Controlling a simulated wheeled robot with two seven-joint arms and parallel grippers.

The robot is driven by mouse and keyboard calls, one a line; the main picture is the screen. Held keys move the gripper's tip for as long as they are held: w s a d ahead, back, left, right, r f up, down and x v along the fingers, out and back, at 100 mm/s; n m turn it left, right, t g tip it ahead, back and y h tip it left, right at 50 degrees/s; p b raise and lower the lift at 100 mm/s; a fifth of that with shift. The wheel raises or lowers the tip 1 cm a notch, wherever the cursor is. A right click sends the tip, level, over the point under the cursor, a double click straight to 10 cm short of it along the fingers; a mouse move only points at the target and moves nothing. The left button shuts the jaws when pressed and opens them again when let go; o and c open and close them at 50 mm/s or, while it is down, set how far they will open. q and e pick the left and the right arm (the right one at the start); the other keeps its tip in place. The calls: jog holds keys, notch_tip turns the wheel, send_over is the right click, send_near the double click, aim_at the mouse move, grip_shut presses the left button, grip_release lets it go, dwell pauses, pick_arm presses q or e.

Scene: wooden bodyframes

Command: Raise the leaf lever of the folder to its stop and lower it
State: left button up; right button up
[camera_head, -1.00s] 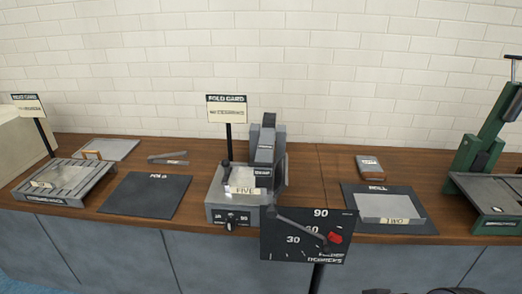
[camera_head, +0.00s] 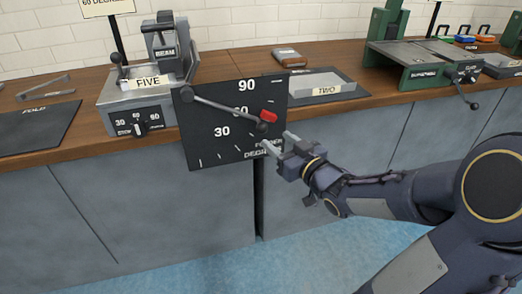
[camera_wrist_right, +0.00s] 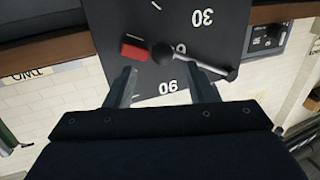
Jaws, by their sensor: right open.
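The folder (camera_head: 140,100) is a grey machine on the bench with a part labelled BEAM and a plate marked FIVE. A black degree board (camera_head: 222,140) marked 30, 60 and 90 stands at its right. The leaf lever (camera_head: 222,108) slants across the board down to a dark ball knob (camera_head: 262,127), close to a red block (camera_head: 268,116). My right gripper (camera_head: 278,143) is open and empty, just right of and below the knob. In the right wrist view the knob (camera_wrist_right: 162,53) and red block (camera_wrist_right: 134,51) lie ahead, beyond the open fingers (camera_wrist_right: 161,82). My left gripper is out of view.
A dial (camera_head: 139,125) is on the folder's front. A dark mat with a grey block marked TWO (camera_head: 325,86) and a green machine (camera_head: 420,62) stand to the right. A dark FOLD mat (camera_head: 35,127) lies at left. The blue floor before the cabinets is clear.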

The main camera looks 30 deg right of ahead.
aim_at(262, 129)
jog(key=w, duration=0.2)
jog(key=w+b, duration=0.1)
jog(key=w, duration=0.4)
jog(key=shift+w+a, duration=0.4)
grip_shut()
